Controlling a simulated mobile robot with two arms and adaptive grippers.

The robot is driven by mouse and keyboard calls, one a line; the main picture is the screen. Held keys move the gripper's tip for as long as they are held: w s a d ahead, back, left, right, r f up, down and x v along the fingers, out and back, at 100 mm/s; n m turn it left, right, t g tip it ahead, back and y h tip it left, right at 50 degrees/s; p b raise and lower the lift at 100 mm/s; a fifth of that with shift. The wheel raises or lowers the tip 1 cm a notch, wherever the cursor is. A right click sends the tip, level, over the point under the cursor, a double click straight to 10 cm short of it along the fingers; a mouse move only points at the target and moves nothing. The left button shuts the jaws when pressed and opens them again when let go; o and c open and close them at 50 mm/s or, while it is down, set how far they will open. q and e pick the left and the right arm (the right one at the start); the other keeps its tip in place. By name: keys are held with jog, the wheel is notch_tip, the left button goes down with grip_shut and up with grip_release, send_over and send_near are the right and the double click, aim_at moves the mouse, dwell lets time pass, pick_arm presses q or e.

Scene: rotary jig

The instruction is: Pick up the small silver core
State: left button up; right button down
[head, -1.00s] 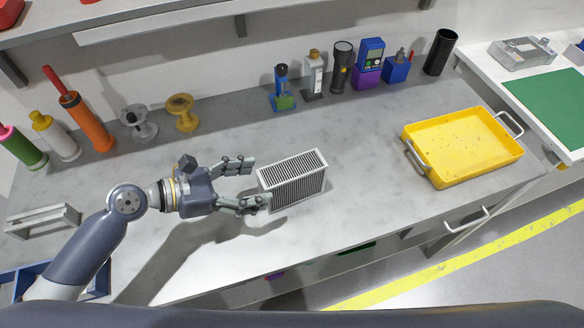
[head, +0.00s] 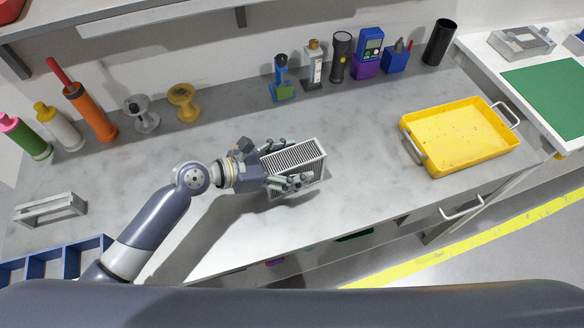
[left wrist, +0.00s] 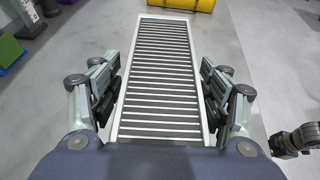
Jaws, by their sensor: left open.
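The small silver core (head: 308,163), a finned block with a pale frame, stands on the grey bench near the middle of the head view. In the left wrist view the core (left wrist: 163,80) runs up the centre, between the two fingers. My left gripper (head: 284,165) is open around the near end of the core, one finger on each side. In the wrist view a narrow gap shows between each finger of the gripper (left wrist: 161,92) and the core's sides. The core's left end is partly hidden by the gripper. I cannot see my right gripper in the head view.
A yellow tray (head: 460,139) with handles sits on the bench to the right. Several tools and bottles, including a torch (head: 341,57), line the back wall. A grey frame (head: 50,208) and a blue divided bin (head: 55,262) are at the left. Bench between core and tray is clear.

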pick_arm(q)
jog(key=c, duration=1.4)
jog(key=shift+r, duration=0.1)
